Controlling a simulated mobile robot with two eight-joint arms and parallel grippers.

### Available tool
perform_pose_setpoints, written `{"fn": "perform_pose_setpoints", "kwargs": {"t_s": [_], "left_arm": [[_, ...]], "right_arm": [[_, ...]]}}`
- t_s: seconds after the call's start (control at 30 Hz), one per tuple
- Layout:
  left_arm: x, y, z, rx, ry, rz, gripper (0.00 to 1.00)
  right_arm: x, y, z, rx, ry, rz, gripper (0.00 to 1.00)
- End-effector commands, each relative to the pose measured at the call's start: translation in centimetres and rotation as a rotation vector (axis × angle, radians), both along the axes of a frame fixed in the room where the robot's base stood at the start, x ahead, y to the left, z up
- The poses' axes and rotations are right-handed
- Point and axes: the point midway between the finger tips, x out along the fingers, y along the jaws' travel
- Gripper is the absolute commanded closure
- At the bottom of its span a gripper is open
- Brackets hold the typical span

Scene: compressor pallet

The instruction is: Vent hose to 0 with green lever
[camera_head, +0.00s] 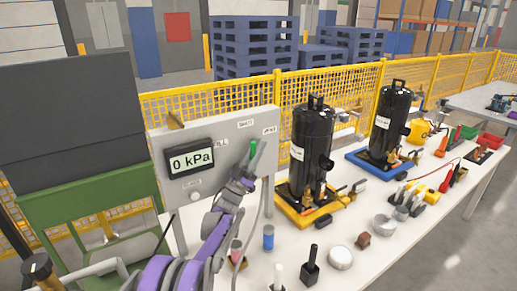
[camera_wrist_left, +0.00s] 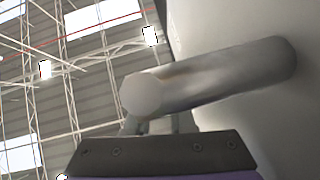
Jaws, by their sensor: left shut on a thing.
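The green lever (camera_head: 253,146) shows as a small green piece at the panel's right, below the VENT label (camera_head: 269,131). My left gripper (camera_head: 255,158) is shut on the lever, close to the panel face; its fingers hide part of it. In the left wrist view a grey rod (camera_wrist_left: 205,78) stands out from a pale surface, just beyond my gripper; no green shows there. A thin grey hose (camera_head: 262,195) hangs below the gripper. My right gripper is not in view.
Two black compressors (camera_head: 311,140) (camera_head: 390,120) stand on yellow and blue bases right of the panel. A blue cylinder (camera_head: 268,237), a black-handled block (camera_head: 311,267) and a round white part (camera_head: 340,257) lie in front on the white table (camera_head: 375,270). A yellow fence runs behind.

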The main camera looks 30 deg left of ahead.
Motion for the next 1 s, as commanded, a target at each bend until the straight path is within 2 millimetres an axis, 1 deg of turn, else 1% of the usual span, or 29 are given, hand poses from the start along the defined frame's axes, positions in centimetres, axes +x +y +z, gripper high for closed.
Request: {"fn": "perform_pose_setpoints", "kwargs": {"t_s": [0.17, 0.2, 0.33, 0.37, 0.63, 0.73, 0.87, 1.0], "left_arm": [[0.0, 0.0, 0.0, 0.000, 0.001, 0.000, 1.00], [0.0, 0.0, 0.0, 0.000, 0.001, 0.000, 0.74], [0.0, 0.0, 0.0, 0.000, 0.001, 0.000, 0.51], [0.0, 0.0, 0.0, 0.001, 0.002, 0.000, 0.48], [0.0, 0.0, -0.1, 0.001, 0.002, 0.000, 0.48], [-0.4, 0.2, -0.5, 0.001, 0.002, 0.001, 0.48], [-1.5, 0.6, -2.1, 0.002, 0.001, 0.002, 0.48], [-3.3, 1.2, -4.4, 0.001, 0.003, 0.002, 0.48]], "right_arm": [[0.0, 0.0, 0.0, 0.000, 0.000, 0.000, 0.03], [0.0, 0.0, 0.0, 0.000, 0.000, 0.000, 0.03], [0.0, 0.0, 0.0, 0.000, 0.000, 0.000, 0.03], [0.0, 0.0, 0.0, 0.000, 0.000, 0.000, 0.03], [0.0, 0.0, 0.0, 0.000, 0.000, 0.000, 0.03], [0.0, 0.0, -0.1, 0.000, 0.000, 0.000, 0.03], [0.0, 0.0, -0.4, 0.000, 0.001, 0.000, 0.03], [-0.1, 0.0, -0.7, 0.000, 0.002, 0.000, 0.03]]}}
